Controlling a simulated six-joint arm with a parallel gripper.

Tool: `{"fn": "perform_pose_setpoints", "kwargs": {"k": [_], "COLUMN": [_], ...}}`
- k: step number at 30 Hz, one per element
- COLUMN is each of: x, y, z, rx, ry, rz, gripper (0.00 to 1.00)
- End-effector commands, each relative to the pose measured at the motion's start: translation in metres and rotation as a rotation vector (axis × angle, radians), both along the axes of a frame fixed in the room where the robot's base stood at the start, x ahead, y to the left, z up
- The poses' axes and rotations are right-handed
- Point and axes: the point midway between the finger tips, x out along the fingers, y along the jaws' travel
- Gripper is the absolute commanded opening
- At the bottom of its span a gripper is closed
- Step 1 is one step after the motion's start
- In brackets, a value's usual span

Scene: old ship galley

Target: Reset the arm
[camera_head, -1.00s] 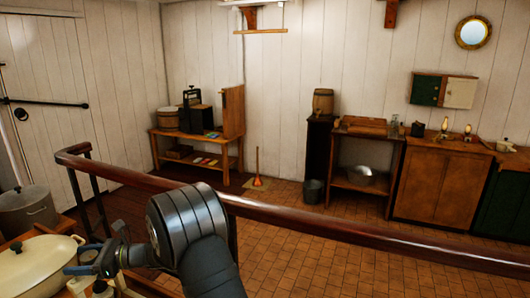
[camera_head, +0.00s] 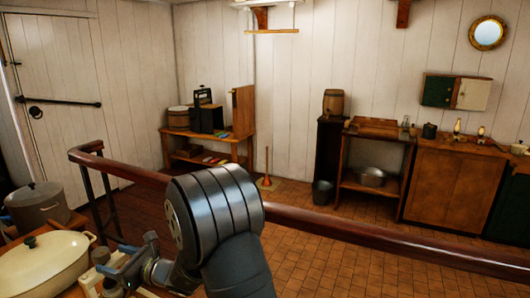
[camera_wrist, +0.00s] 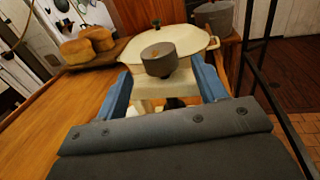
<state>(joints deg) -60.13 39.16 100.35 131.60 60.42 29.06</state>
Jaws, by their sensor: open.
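My gripper (camera_head: 108,268) is at the lower left in the head view, beside the cream lidded dish (camera_head: 42,264). In the wrist view the two blue fingers of my gripper (camera_wrist: 161,68) stand wide apart. A grey round-topped object (camera_wrist: 159,59) with a brownish centre shows between them, in front of the cream dish (camera_wrist: 188,40). I cannot tell how far it is from the fingers. Pale shapes below it are partly hidden by my gripper.
A grey lidded pot (camera_head: 38,204) stands behind the dish. Bread loaves (camera_wrist: 88,43) lie on a board at the wrist view's upper left. A wooden rail (camera_head: 325,220) crosses the head view. Beyond it are open tiled floor, a bench (camera_head: 210,136) and cabinets (camera_head: 455,185).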

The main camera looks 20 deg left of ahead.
Motion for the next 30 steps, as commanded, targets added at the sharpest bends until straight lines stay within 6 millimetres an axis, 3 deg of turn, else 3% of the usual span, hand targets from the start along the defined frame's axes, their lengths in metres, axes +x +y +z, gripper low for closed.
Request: {"fn": "perform_pose_setpoints", "kwargs": {"k": [15,21,30], "x": [0.02,0.033,0.04], "y": [-0.103,-0.088,-0.083], "z": [0.001,0.006,0.008], "rx": [0.0,0.028,0.036], "ry": [0.0,-0.001,0.001], "rz": [-0.003,0.098,0.163], "gripper": [0.65,0.65,0.65]}}
